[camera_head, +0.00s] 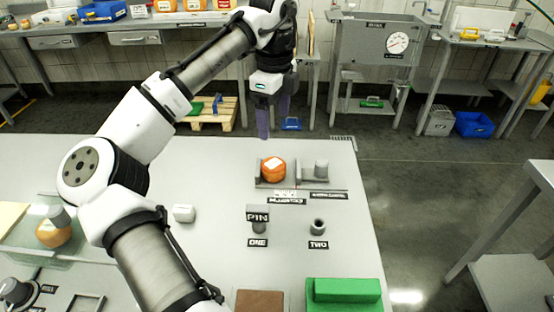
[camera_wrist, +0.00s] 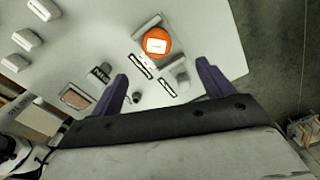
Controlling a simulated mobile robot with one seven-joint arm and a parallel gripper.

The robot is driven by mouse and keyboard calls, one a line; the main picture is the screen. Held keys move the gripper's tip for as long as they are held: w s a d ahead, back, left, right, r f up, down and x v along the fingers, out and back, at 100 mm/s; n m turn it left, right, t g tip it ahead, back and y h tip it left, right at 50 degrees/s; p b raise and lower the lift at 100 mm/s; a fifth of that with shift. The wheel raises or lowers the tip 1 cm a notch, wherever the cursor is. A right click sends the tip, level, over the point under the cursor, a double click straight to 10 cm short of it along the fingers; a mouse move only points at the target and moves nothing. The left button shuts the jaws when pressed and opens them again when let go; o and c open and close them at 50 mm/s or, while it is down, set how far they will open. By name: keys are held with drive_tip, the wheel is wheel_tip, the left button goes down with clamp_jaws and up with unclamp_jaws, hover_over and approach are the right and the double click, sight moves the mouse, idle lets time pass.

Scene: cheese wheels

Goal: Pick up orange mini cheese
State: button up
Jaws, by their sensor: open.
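The orange mini cheese (camera_head: 273,169) has a pale label on top and sits in a grey holder (camera_head: 262,184) near the far edge of the table. In the wrist view the cheese (camera_wrist: 156,41) lies beyond my fingers, near the top middle. My gripper (camera_head: 273,134) hangs above the table's far edge, above and behind the cheese in the head view. In the wrist view my gripper (camera_wrist: 163,82) has its two purple fingers wide apart with nothing between them. The fingers do not touch the cheese.
A grey cylinder (camera_head: 321,169) stands right beside the cheese. Small grey parts with signs "PIN", "ONE" and "TWO" (camera_head: 318,244) are nearer. A green block (camera_head: 345,290) lies at the front right, and a white block (camera_head: 184,213) at the left. The table (camera_head: 350,215) is otherwise fairly clear there.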

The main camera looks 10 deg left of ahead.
hover_over(273, 163)
drive_tip(key=f, duration=0.7)
drive_tip(key=shift+w+d+f, duration=0.15)
drive_tip(key=shift+w+f, duration=0.05)
drive_tip(key=shift+f, duration=0.15)
drive_tip(key=f, duration=0.2)
drive_tip(key=f+p, duration=0.1)
drive_tip(key=f, duration=0.1)
drive_tip(key=shift+s, duration=0.25)
drive_tip(key=shift+f, duration=0.65)
drive_tip(key=c, duration=1.1)
